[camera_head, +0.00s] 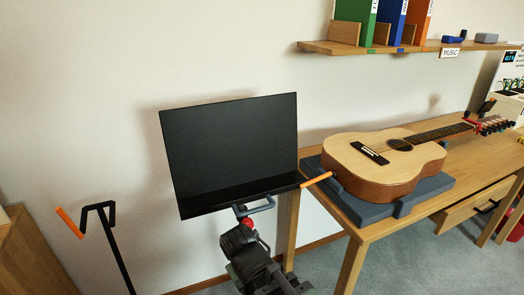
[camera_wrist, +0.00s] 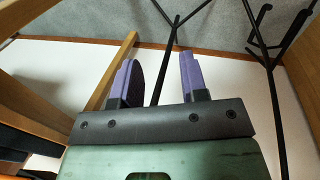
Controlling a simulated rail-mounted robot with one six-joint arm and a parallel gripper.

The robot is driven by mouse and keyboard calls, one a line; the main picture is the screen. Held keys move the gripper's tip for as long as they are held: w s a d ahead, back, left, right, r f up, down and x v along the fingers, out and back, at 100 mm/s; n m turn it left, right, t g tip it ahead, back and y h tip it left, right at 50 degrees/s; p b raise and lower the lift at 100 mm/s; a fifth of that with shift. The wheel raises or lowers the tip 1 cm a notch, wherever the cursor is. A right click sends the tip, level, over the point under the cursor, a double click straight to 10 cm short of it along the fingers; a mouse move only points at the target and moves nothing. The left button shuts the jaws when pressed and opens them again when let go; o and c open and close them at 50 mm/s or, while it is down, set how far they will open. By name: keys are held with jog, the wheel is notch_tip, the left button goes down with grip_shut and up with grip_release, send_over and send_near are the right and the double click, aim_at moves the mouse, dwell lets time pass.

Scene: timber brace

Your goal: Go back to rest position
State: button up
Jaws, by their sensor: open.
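My gripper (camera_wrist: 156,62) shows in the wrist view with its two purple fingers well apart and nothing clamped between them. A black stand pole (camera_wrist: 168,48) appears behind the gap between the fingers; its distance from them is unclear. In the head view my dark arm rises at the bottom centre, and its end is just below the black music stand (camera_head: 232,150). The fingers cannot be made out clearly there. The stand's broad panel is upright, leans slightly, and has an orange-tipped arm on its right.
An acoustic guitar (camera_head: 385,160) lies on a grey cradle (camera_head: 432,190) on the wooden table (camera_head: 478,163) at right. A black stand (camera_head: 115,245) with an orange tip is at lower left. A shelf (camera_head: 400,48) with binders hangs above. Wall is close behind.

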jog(key=w+d+m+g+y, duration=0.2)
jog(key=d+m, duration=0.5)
jog(key=d, duration=1.2)
notch_tip(320, 180, up, 25)
jog(key=p, duration=2.5)
jog(key=shift+w+a+r+n+t+p, duration=0.2)
jog(key=shift+w+n+t+p, duration=0.1)
jog(key=shift+w+t+p, duration=0.1)
